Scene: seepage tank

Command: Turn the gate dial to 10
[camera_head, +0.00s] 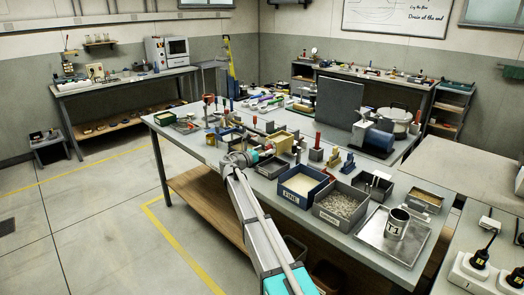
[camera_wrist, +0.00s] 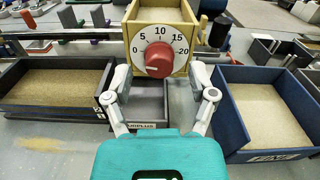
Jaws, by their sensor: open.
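The gate dial is a red knob (camera_wrist: 159,59) on a round white scale marked 0, 5, 10, 15 and 20. It sits on the front of a yellow-framed box (camera_wrist: 191,34), seen at the top middle of the wrist view. A pale mark on the knob lies at its left side, toward the 0; the exact reading is hard to tell. My gripper (camera_wrist: 163,100) is open, its two fingers spread below and to either side of the dial. Whether they touch the box cannot be told. In the head view my gripper (camera_head: 240,157) is at the table's near edge, with the yellow box (camera_head: 279,141) just beyond.
A blue-rimmed sand bin (camera_wrist: 235,110) stands right of the gripper, a dark sand bin (camera_wrist: 105,94) left. A grey bin (camera_wrist: 151,107) lies beneath the dial. In the head view, a gravel bin (camera_head: 322,220) and a metal tray (camera_head: 368,236) stand farther right.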

